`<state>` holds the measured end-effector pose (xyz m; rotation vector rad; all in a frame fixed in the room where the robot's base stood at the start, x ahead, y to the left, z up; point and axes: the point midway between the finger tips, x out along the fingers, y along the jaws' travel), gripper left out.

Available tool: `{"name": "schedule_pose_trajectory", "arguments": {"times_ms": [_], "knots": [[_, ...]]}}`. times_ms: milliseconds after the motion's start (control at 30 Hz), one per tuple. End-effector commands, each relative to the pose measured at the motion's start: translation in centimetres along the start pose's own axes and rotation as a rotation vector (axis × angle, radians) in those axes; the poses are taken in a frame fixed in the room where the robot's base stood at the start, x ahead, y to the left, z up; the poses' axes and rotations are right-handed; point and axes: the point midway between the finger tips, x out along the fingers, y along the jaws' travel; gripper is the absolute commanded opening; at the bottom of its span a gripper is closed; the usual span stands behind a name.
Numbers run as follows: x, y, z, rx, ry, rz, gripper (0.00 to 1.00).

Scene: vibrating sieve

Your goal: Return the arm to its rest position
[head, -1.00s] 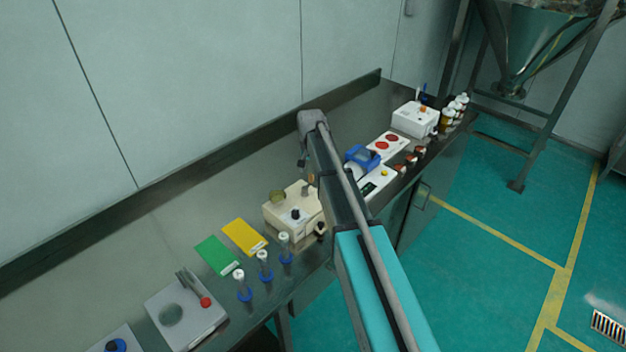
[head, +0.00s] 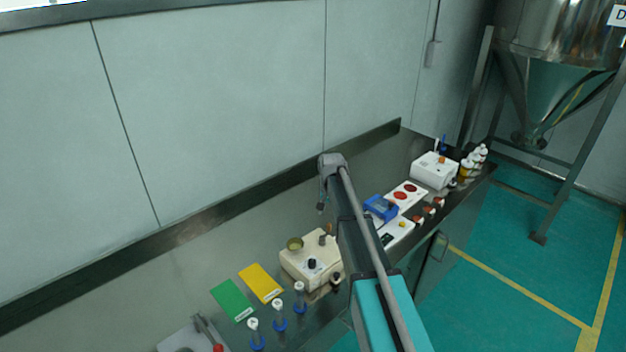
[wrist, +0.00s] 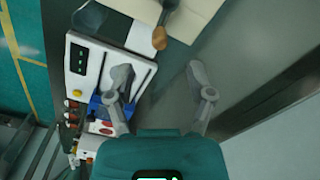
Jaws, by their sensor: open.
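My arm (head: 353,222) reaches out over the workbench (head: 180,265), past the cream-coloured machine with a small brass dish (head: 312,262). In the wrist view my gripper (wrist: 158,76) is open, with its two grey fingers apart and nothing between them. The cream machine (wrist: 180,18) shows at the top of that view, beyond the fingertips, with a brown-tipped part (wrist: 160,36) on it. A white device with a dark display (wrist: 80,62) lies left of the fingers. In the head view the gripper is small and hard to make out at the arm's far end.
A blue device (head: 381,207), a white plate with red discs (head: 405,196), a white box (head: 434,170) and bottles (head: 467,167) line the right. The bench's rear left is clear.

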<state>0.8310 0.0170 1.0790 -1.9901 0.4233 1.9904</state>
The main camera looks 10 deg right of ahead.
Motion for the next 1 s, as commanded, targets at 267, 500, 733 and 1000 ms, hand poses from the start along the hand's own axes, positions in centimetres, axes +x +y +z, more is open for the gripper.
{"name": "schedule_pose_trajectory", "arguments": {"times_ms": [267,500,733,1000], "knots": [[0.5,1.3,2.5,-0.030,0.000,0.000,0.69],[1.8,5.1,9.7,-0.136,0.000,0.001,0.69],[3.3,9.6,18.3,-0.273,0.000,0.001,0.69],[4.4,13.0,25.1,-0.392,0.000,0.001,0.69]]}}
